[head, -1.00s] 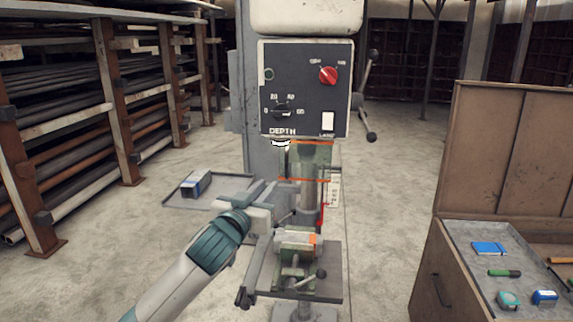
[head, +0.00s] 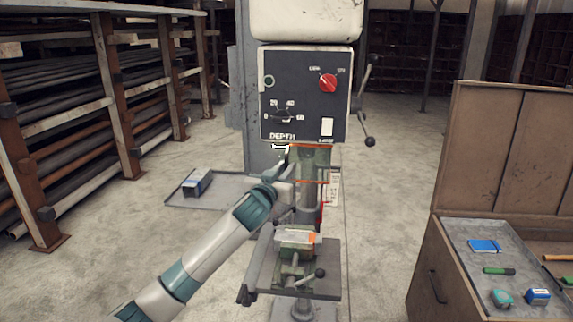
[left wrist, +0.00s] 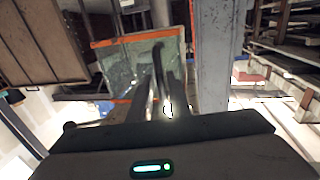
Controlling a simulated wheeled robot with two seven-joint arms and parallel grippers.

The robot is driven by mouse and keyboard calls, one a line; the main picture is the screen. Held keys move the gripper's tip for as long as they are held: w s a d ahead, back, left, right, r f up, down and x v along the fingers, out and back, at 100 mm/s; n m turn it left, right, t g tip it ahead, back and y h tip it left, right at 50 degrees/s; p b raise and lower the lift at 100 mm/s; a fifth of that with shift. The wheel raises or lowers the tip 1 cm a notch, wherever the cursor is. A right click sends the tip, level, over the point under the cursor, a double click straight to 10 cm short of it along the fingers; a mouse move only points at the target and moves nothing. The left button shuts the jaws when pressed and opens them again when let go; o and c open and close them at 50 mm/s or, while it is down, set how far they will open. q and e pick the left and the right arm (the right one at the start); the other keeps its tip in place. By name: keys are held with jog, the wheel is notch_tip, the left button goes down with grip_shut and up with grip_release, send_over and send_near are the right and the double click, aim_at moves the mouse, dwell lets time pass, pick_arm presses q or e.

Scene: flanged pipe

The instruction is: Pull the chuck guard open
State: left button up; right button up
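The chuck guard (head: 312,162) is a see-through greenish panel with orange edges, below the drill press's control box. It looks closed in front of the chuck area. In the left wrist view the guard (left wrist: 118,66) fills the upper middle, ahead of my fingers. My left gripper (head: 281,168) is raised at the guard's left side, partly hidden by its own wrist. In the left wrist view my left gripper (left wrist: 157,88) shows two dark fingers with a gap between them. Whether they touch the guard or a handle cannot be told. My right gripper is out of view.
The control box (head: 305,92) hangs just above the guard. A vise (head: 296,260) stands on the drill table below. A grey side tray (head: 220,192) holds a small blue box. A tool cabinet (head: 470,262) stands at right, a pipe rack (head: 60,110) at left.

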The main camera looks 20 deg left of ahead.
pick_arm(q)
jog(key=shift+w+a, duration=0.1)
jog(key=shift+w, duration=0.65)
grip_shut()
